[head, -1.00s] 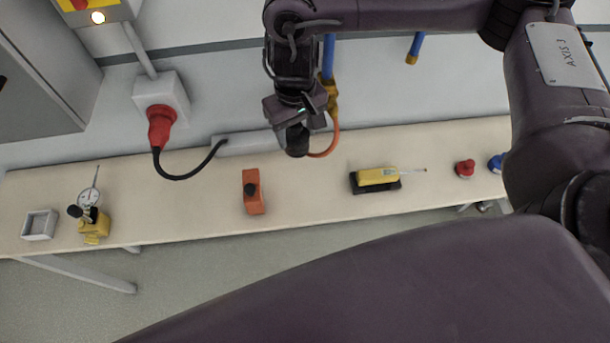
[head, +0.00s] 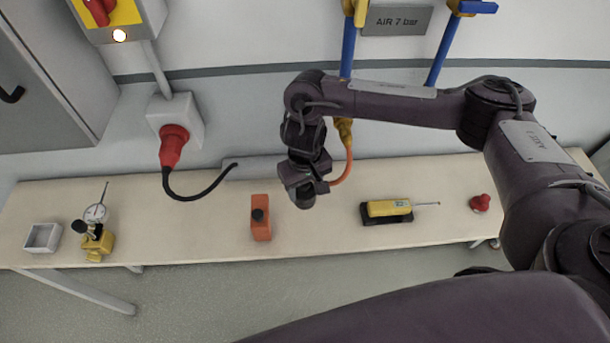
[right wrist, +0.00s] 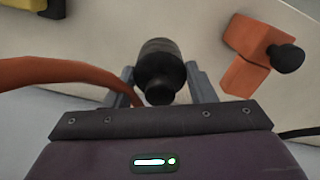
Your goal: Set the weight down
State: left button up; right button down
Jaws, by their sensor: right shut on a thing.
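The weight (head: 304,199) is a dark, nearly black cylinder with a narrower knob. My right gripper (head: 305,184) is shut on it, over the back part of the bench, right of the orange block. In the right wrist view the weight (right wrist: 160,68) sits between the two grey fingers (right wrist: 159,88). I cannot tell whether its underside touches the bench top. My left gripper is not in view.
The pale bench (head: 180,235) holds an orange block with a black knob (head: 261,220), a yellow tool on a black base (head: 388,210), a red knob (head: 480,203), a dial gauge stand (head: 96,235) and a grey tray (head: 42,238). An orange hose (head: 346,168) hangs close behind the gripper.

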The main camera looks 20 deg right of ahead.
aim_at(305, 198)
jog(key=shift+w+f, duration=0.1)
jog(key=shift+f, duration=2.25)
jog(key=c, duration=0.6)
grip_release()
jog(key=shift+f, duration=0.15)
